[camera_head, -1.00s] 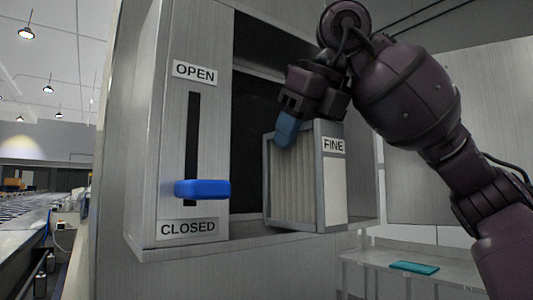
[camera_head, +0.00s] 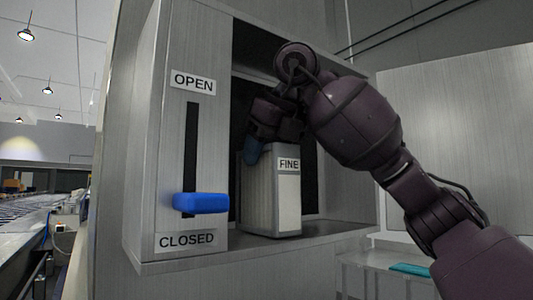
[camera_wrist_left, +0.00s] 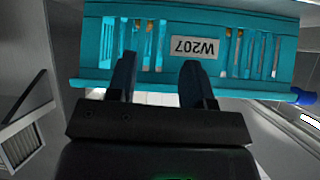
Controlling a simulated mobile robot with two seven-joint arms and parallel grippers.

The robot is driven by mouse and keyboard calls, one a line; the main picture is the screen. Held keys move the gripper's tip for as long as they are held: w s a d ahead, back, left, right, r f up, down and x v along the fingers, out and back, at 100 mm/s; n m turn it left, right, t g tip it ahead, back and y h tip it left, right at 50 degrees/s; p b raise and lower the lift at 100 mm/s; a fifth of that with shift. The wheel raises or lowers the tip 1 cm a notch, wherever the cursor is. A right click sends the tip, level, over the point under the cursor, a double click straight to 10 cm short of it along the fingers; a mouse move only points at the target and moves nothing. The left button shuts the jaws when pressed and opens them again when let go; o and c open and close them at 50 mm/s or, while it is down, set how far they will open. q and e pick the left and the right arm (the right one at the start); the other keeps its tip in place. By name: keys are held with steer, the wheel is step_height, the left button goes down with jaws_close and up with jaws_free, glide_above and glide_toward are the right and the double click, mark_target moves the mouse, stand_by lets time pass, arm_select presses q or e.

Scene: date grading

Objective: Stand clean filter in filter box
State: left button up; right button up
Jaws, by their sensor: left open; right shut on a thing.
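The filter marked FINE (camera_head: 287,205) stands upright within the opening of the grey filter box (camera_head: 345,205) in the head view. My right gripper (camera_head: 254,150) is shut on the filter's top left edge, with a blue fingertip showing. The filter's lower end is close to the box floor; I cannot tell whether it touches.
A blue handle (camera_head: 200,203) sits low in its slot, near the CLOSED label, left of the opening. A teal crate (camera_wrist_left: 120,82) marked W207 lies beyond my left fingers. A pleated panel (camera_wrist_left: 22,145) shows at lower left there. A teal item (camera_head: 410,269) lies at lower right.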

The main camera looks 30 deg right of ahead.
steer(key=shift+f, duration=0.1)
steer(key=o, duration=1.3)
steer(key=shift+a, duration=0.1)
steer(key=shift+s+r, duration=0.15)
steer(key=shift+r, duration=0.35)
steer(key=s+d+b, duration=0.1)
steer(key=s, duration=1.1)
steer(key=shift+s, duration=0.1)
